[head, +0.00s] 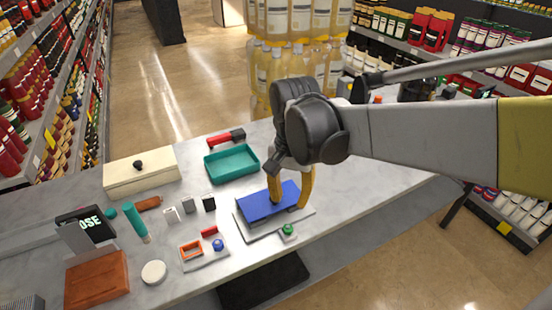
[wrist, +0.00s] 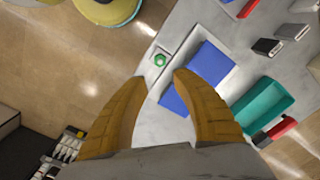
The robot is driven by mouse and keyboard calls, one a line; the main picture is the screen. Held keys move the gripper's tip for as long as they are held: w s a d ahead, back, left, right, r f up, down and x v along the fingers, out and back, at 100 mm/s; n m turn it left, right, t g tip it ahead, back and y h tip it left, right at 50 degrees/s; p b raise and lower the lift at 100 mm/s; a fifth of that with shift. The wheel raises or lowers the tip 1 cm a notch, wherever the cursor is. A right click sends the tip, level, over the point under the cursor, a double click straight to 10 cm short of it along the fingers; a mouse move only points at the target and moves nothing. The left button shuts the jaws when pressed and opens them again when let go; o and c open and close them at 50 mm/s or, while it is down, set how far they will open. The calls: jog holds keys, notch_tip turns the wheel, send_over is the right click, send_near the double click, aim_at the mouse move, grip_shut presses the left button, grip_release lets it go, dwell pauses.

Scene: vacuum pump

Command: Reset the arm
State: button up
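My arm reaches in from the right in the head view. My gripper (head: 290,195) has two yellow fingers pointing down over a blue block (head: 258,207) on a grey plate (head: 245,232) on the counter. In the wrist view the fingers of my gripper (wrist: 160,85) stand wide apart with nothing between them. The blue block (wrist: 208,65) shows behind and beside the right finger there. Whether a finger touches the block I cannot tell. A green button (head: 288,230) sits at the plate's front corner.
A teal tray (head: 232,163), a red tool (head: 226,137) and a cream box (head: 140,171) stand behind on the counter (head: 190,240). A small tray with coloured parts (head: 205,250) lies to the left. Stacked bottles (head: 300,65) rise beyond the counter.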

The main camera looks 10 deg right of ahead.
dwell(0.3)
jog(key=s+d+r+n+t, duration=0.3)
jog(key=s+d+n+t, duration=0.2)
jog(key=s+d+t, duration=0.2)
jog(key=shift+s+d+r+n, duration=0.2)
jog(key=shift+s+d+n, duration=0.15)
jog(key=shift+s, duration=0.65)
